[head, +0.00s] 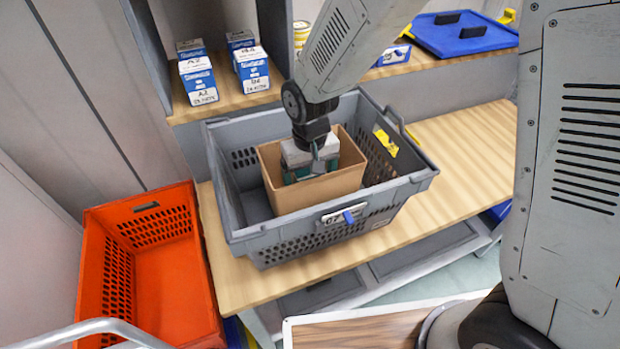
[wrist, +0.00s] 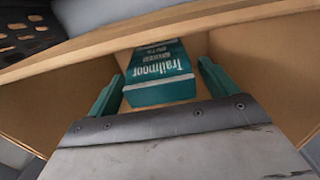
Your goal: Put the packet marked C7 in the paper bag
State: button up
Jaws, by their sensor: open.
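The brown paper bag (head: 330,190) stands open-topped inside a grey crate. My gripper (head: 312,172) reaches down into the bag. In the wrist view its two green fingers are apart, one on each side of a teal packet (wrist: 158,85) with white lettering, "Trailmoor". The packet is inside the bag, below the gripper, with a gap to each finger. I cannot read a C7 mark on it. The bag's cardboard-coloured rim (wrist: 130,42) crosses the wrist view above the packet. In the head view the gripper and bag wall hide most of the bag's inside.
The grey crate (head: 250,235) sits on a wooden bench (head: 465,150); its front label seems to read C7. Blue-and-white cartons (head: 198,80) stand on the shelf behind. An orange tote (head: 150,265) is at the left. A blue lid (head: 465,38) lies at the back right.

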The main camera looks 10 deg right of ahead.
notch_tip(320, 180, up, 11)
jog(key=shift+r, duration=0.1)
jog(key=s+d+r+m, duration=0.1)
jog(key=s+d+r, duration=0.35)
jog(key=d, duration=0.25)
jog(key=s+d+r+m, duration=0.1)
jog(key=s+d+r, duration=0.3)
jog(key=d+r, duration=0.25)
jog(key=s+d+m+t, duration=0.1)
jog(key=s+d, duration=0.6)
jog(key=s, duration=0.5)
jog(key=shift+s+d+r, duration=0.3)
jog(key=shift+d+r, duration=0.05)
jog(key=shift+r, duration=0.1)
